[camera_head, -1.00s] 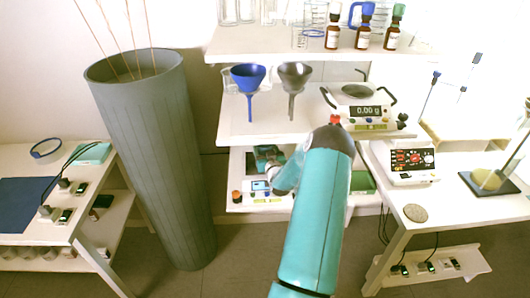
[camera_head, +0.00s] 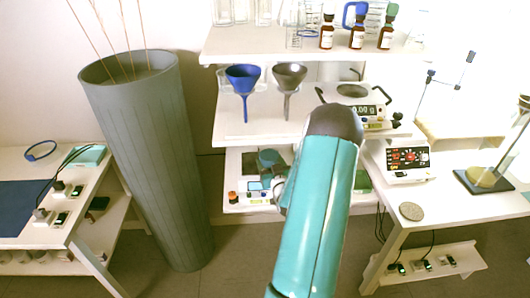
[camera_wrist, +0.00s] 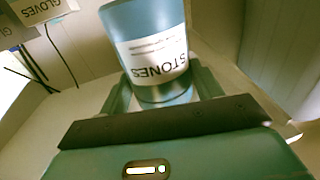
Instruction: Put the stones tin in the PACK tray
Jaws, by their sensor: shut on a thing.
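The stones tin (camera_wrist: 148,22) is a blue cylinder with a white label reading STONES, upside down in the wrist view. My gripper (camera_wrist: 163,88) is shut on it, with one green finger on each side of its lower end in the picture. In the head view my teal arm reaches toward the shelves and hides the gripper and tin. No tray with a readable PACK label shows in either view.
A tall grey bin (camera_head: 145,160) with thin sticks stands left of the arm. The shelf rack holds funnels (camera_head: 243,78), brown bottles (camera_head: 357,38) and a scale (camera_head: 365,112). A side table (camera_head: 455,205) is at right. GLOVES-labelled boxes (camera_wrist: 40,8) show in the wrist view.

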